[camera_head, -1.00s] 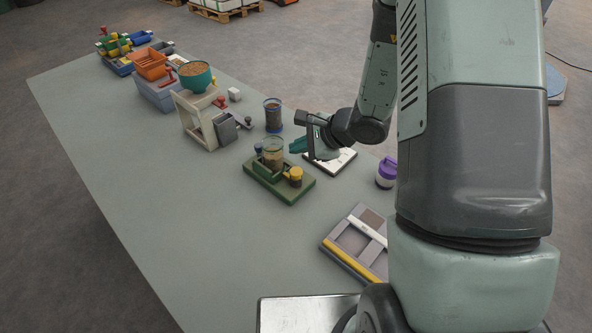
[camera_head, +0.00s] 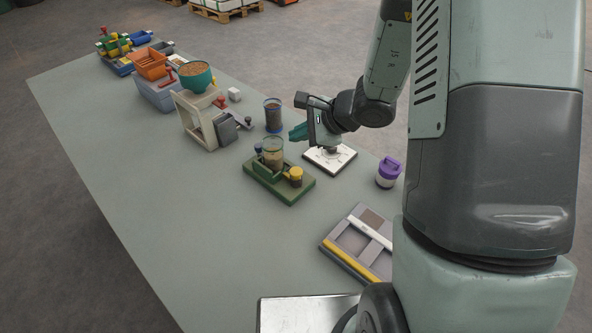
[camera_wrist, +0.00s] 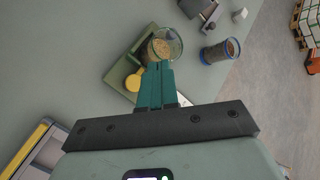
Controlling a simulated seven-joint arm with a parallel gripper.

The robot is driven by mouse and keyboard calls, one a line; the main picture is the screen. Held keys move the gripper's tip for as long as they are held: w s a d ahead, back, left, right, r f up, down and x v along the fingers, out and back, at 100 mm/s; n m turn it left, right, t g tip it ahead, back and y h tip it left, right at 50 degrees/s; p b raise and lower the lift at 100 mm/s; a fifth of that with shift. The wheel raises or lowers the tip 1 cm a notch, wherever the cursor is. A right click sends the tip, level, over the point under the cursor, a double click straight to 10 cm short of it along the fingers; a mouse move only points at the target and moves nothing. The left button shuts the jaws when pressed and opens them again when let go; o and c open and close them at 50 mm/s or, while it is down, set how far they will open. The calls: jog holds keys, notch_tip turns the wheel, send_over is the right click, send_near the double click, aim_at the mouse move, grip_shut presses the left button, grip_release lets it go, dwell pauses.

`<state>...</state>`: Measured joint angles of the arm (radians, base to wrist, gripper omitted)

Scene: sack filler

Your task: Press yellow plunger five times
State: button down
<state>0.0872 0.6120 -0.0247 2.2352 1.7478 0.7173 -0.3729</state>
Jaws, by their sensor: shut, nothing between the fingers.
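The yellow plunger (camera_head: 295,173) is a round knob at the right end of a green base (camera_head: 290,196). A clear jar (camera_head: 273,152) with tan grain stands on the same base, with a blue knob (camera_head: 258,148) behind it. The yellow plunger (camera_wrist: 134,82) also shows in the wrist view, left of my fingertips. My gripper (camera_head: 294,133) is shut and empty. In the head view it is above and behind the green base, near the jar. In the wrist view its teal fingertips (camera_wrist: 158,66) overlap the lower edge of the jar (camera_wrist: 163,46); I cannot tell whether they touch it.
A blue-rimmed jar (camera_head: 273,114) of dark contents stands behind. A white plate (camera_head: 330,157) lies under my wrist, a purple-lidded container (camera_head: 388,172) to its right. A grey tray with a yellow bar (camera_head: 350,262) is in front. The table's left side is clear.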

aim_at(299, 173)
jog(key=shift+f, duration=0.15)
jog(key=shift+f, duration=4.3)
jog(key=shift+f, duration=0.1)
jog(key=shift+f, duration=0.35)
jog(key=shift+f, duration=0.7)
jog(key=shift+r, duration=1.15)
jog(key=shift+r, duration=2.5)
